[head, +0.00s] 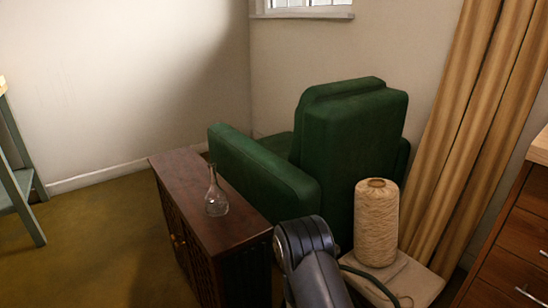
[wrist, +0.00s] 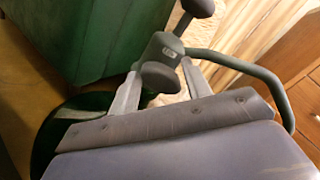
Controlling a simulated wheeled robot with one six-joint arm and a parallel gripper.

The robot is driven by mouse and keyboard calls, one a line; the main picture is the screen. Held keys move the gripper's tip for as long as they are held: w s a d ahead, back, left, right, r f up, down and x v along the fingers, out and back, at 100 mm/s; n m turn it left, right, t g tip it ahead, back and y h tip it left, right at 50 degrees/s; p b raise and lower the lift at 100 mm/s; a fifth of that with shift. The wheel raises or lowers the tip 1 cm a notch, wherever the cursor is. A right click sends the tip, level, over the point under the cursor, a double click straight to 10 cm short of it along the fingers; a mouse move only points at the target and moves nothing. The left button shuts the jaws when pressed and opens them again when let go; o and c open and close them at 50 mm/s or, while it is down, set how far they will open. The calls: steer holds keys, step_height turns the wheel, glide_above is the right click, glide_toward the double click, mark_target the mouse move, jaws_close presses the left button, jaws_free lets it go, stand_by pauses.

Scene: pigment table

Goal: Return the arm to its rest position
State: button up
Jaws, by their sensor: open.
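My arm (head: 308,262) shows at the bottom middle of the head view, folded at a dark grey joint, in front of the green armchair and beside the dark wooden cabinet. Its end is out of that view. In the wrist view my gripper (wrist: 161,68) has its two pale grey fingers spread apart. Dark rounded parts, which look like my own body, show between and beyond the fingers. I see no object held.
A glass flask (head: 215,196) stands upright on the cabinet (head: 178,168), left of my arm. The armchair (head: 352,135) is behind. A large cone of twine (head: 376,225) stands on a pale surface (head: 418,284) close right. A drawer unit (head: 515,240) is far right.

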steer(key=shift+d+r+m+b, duration=0.1)
steer(key=shift+m+b, duration=0.2)
steer(key=shift+m, duration=2.05)
steer(key=shift+d+m+b, duration=0.1)
steer(key=shift+m+b, duration=0.15)
steer(key=shift+m, duration=2.1)
